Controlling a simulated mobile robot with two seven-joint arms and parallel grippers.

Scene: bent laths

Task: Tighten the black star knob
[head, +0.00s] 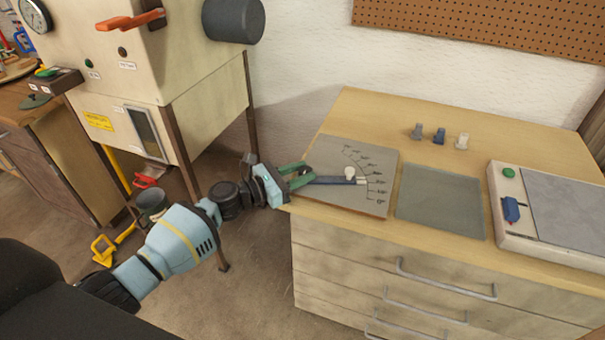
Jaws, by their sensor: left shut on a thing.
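My left gripper (299,178) has green fingers and reaches in from the left to the left edge of a grey angle plate (335,198). The plate bears a fan of degree marks. A dark blue pointer arm (330,181) with a white knob (350,173) lies across it. The fingers are shut at the arm's left, pivot end, around a small dark thing that appears to be the black star knob. The fingers hide most of it, so its star shape and how tight it sits do not show. My right gripper is not in view.
The plate lies on a wooden drawer cabinet (380,103). A grey-green mat (440,200) lies to its right, then a device with a green button (509,172). Several small pegs (439,136) stand behind. A cream machine (150,70) on legs stands at left.

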